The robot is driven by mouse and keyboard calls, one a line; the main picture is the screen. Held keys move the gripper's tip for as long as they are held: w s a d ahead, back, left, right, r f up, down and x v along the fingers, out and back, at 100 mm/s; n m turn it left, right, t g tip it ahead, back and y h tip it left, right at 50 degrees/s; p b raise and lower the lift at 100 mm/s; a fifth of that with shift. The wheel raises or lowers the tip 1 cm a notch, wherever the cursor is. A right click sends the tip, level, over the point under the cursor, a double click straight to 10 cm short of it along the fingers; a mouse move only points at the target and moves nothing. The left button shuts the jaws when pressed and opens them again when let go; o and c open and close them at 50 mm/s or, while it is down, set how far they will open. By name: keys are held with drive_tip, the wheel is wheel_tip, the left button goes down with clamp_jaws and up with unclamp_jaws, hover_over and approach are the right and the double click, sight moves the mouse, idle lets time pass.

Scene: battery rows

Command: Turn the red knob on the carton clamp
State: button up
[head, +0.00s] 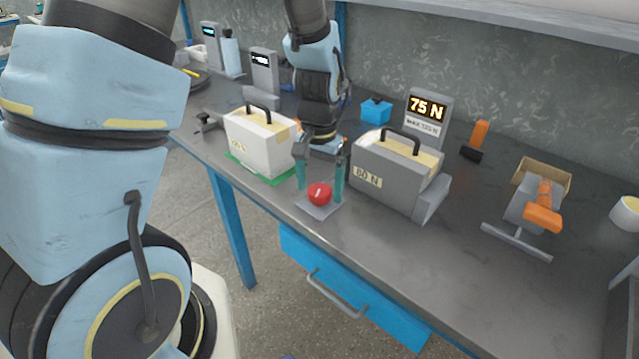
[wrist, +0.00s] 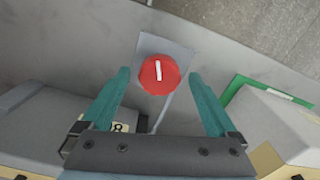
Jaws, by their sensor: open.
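The red knob (head: 320,194) is round with a white line on top. It sits on a small grey plate (head: 318,211) near the table's front edge. My gripper (head: 320,186) is open, with one teal finger on each side of the knob in the head view. In the wrist view the knob (wrist: 159,74) shows just beyond the fingertips of my gripper (wrist: 160,74), centred between them; I cannot tell whether either finger touches it. Its white line points nearly up and down there. The carton clamp's link to the knob is not clear.
A grey box labelled 80 N (head: 385,180) stands close to the right of my gripper. A white box (head: 258,145) on a green mat stands to the left. A display reading 75 N (head: 428,108) stands behind. An orange-handled device (head: 535,205) is farther right.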

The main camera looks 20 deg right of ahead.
sight(320, 190)
drive_tip(key=shift+c, duration=0.3)
drive_tip(key=c, duration=1.3)
drive_tip(key=shift+m, duration=0.5)
drive_tip(key=o, duration=1.4)
drive_tip(key=shift+c, duration=0.2)
wheel_tip(320, 190, up, 11)
drive_tip(key=shift+b, duration=0.45)
